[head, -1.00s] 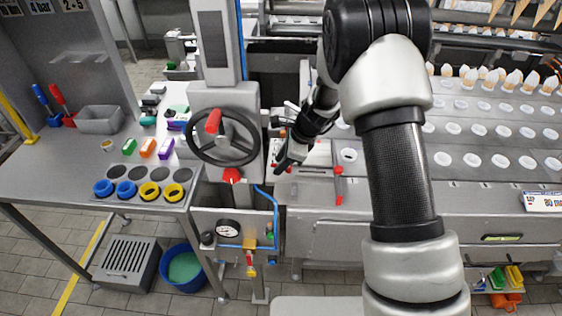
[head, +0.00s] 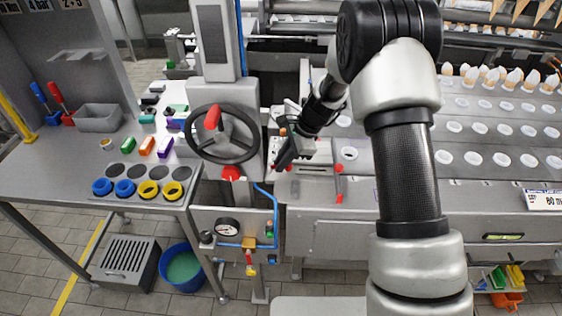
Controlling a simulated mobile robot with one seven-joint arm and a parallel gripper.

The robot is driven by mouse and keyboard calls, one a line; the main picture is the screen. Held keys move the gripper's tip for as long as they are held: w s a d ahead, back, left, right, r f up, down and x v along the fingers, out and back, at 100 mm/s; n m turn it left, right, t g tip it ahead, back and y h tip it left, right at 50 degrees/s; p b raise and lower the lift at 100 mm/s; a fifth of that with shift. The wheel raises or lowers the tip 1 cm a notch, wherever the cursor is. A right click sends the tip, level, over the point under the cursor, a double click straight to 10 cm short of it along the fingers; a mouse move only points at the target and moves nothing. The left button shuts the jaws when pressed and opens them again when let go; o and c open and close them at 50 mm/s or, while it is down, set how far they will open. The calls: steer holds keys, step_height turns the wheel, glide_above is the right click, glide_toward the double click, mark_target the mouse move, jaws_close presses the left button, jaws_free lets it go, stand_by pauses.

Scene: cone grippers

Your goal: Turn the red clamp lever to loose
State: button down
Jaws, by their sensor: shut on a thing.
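My gripper (head: 281,163) is at the machine's left end, reaching down and left. It is shut, with a small bit of red, which I take as the red clamp lever (head: 274,168), showing at its fingertips. The dark fingers and wrist hide most of that spot, so the lever's angle and any loose or tight marking cannot be read. A separate upright red handle (head: 338,183) stands on the machine's front edge, right of my gripper and apart from it.
A black handwheel (head: 222,134) with a red grip and a red part (head: 231,173) below it stand close left of my gripper. A blue pipe (head: 274,208) runs below. A bench (head: 70,165) with small parts is farther left.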

steer(key=n, duration=0.1)
steer(key=n+g, duration=0.1)
steer(key=n, duration=0.1)
steer(key=shift+s+d+n+g+b, duration=0.25)
steer(key=shift+n+g+b, duration=0.05)
steer(key=shift+n, duration=0.1)
steer(key=n, duration=0.1)
steer(key=n+g, duration=0.1)
steer(key=shift+s+d+n, duration=0.15)
steer(key=shift+d+n, duration=0.1)
steer(key=shift+n, duration=0.05)
steer(key=n+g, duration=0.1)
steer(key=n, duration=0.1)
steer(key=n+h, duration=0.1)
steer(key=n, duration=0.1)
steer(key=shift+s+d+g+b, duration=0.15)
steer(key=shift+d+g+b, duration=0.15)
steer(key=shift+d+g, duration=0.1)
steer(key=shift+d+n+g+h, duration=0.2)
steer(key=shift+n+h, duration=0.1)
steer(key=shift+n, duration=0.5)
steer(key=shift+d+n+g+h, duration=0.1)
steer(key=shift+n+g+h, duration=0.15)
steer(key=shift+n, duration=0.55)
steer(key=c, duration=1.8)
jaws_free()
